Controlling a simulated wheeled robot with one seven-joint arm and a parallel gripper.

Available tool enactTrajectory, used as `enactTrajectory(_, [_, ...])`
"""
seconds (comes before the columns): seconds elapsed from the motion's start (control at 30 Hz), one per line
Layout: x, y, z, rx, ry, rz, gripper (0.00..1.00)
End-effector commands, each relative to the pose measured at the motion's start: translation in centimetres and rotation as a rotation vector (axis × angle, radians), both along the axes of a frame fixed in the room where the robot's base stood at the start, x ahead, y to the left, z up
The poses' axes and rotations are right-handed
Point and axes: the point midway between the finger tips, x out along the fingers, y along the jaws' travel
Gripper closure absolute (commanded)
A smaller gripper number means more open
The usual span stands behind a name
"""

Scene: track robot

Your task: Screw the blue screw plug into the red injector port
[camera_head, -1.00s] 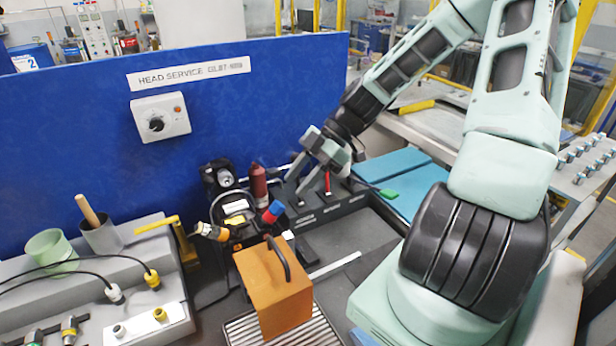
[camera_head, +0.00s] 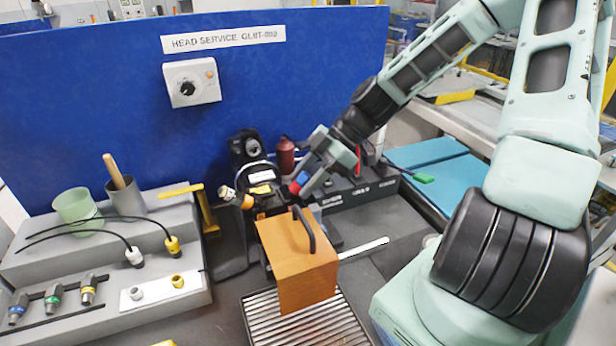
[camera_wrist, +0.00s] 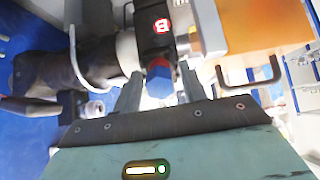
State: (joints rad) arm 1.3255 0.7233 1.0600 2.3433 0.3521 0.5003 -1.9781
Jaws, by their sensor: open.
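The blue screw plug (camera_head: 303,178) sits at the red injector port (camera_head: 294,188) on the black device behind the orange box. In the wrist view, the plug (camera_wrist: 160,86) is a blue faceted head, with a little of the red port (camera_wrist: 158,64) showing at its inner end. I cannot tell how deep the plug sits. My gripper (camera_head: 308,176) has come down over the plug. In the wrist view, the fingers of my gripper (camera_wrist: 160,78) are open, one on each side of the plug, with gaps showing.
The orange box (camera_head: 295,262) with a black handle stands close in front, on a slatted grate (camera_head: 335,325). A capped orange connector (camera_head: 240,200) juts out left. A dark red bottle (camera_head: 286,156) stands behind. A blue panel (camera_head: 100,110) closes the back.

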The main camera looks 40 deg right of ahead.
Motion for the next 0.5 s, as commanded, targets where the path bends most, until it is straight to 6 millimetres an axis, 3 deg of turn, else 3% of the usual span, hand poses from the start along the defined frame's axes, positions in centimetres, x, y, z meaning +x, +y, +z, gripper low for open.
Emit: enactTrajectory(0.5, [-0.15, -0.63, 0.90, 0.000, 0.001, -0.001, 0.58])
